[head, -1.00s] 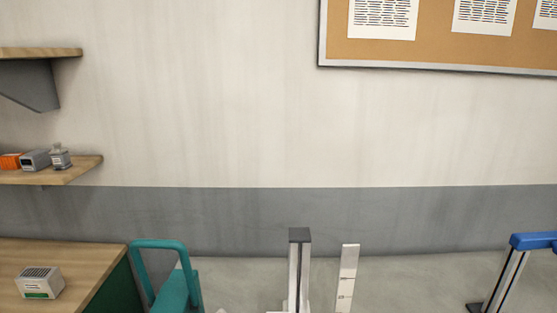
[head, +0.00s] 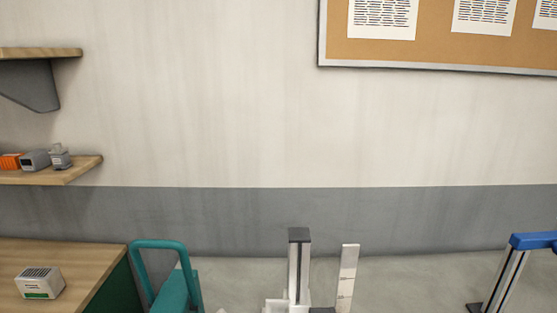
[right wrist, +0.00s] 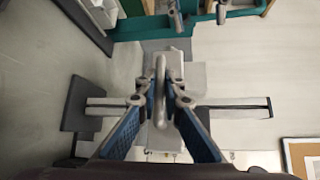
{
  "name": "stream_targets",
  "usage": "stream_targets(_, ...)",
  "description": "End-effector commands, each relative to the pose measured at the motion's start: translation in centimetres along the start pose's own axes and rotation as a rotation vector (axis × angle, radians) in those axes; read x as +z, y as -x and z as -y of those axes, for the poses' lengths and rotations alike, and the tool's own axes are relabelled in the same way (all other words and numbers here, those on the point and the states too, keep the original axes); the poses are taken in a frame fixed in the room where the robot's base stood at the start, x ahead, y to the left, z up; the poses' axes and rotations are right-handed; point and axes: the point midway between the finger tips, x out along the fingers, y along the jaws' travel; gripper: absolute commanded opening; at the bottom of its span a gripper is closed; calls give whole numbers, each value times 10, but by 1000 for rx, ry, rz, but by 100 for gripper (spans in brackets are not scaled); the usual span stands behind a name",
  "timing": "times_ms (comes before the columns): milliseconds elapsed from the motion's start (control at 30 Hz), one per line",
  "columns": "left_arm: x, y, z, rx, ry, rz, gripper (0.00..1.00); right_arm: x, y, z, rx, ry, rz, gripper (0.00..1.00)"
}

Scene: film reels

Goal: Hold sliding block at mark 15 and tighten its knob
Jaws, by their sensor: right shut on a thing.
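In the head view, an upright metal post (head: 299,270) with a dark cap stands at the bottom middle. A white scale strip (head: 347,278) stands to its right; its marks are too small to read. The pale sliding block (head: 275,306) shows at the bottom edge, around the post's lower visible part. In the right wrist view the post (right wrist: 235,106) runs sideways, and the block (right wrist: 176,62) lies across it. My right gripper (right wrist: 160,88) is shut on the block's grey bar-like handle (right wrist: 160,112). I cannot make out the knob. My left gripper is not in view.
A teal framed cart or chair (head: 172,290) stands left of the post. A wooden-topped cabinet (head: 75,262) with a small white box (head: 40,283) is at the left. A blue-topped metal frame (head: 532,241) stands at the right. Bare floor lies between.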

Motion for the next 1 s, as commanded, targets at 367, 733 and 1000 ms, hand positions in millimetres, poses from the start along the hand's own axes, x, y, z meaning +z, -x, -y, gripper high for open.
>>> stream_targets(367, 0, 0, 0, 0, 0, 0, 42, 2, 2, 16, -7, 0, -1, 0)
stream_targets(733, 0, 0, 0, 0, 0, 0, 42, 4, 4, 29, -7, 1, -1, 0)
stream_targets(1000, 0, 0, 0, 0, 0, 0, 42, 5, 5, 38, -7, 1, 0, 0)
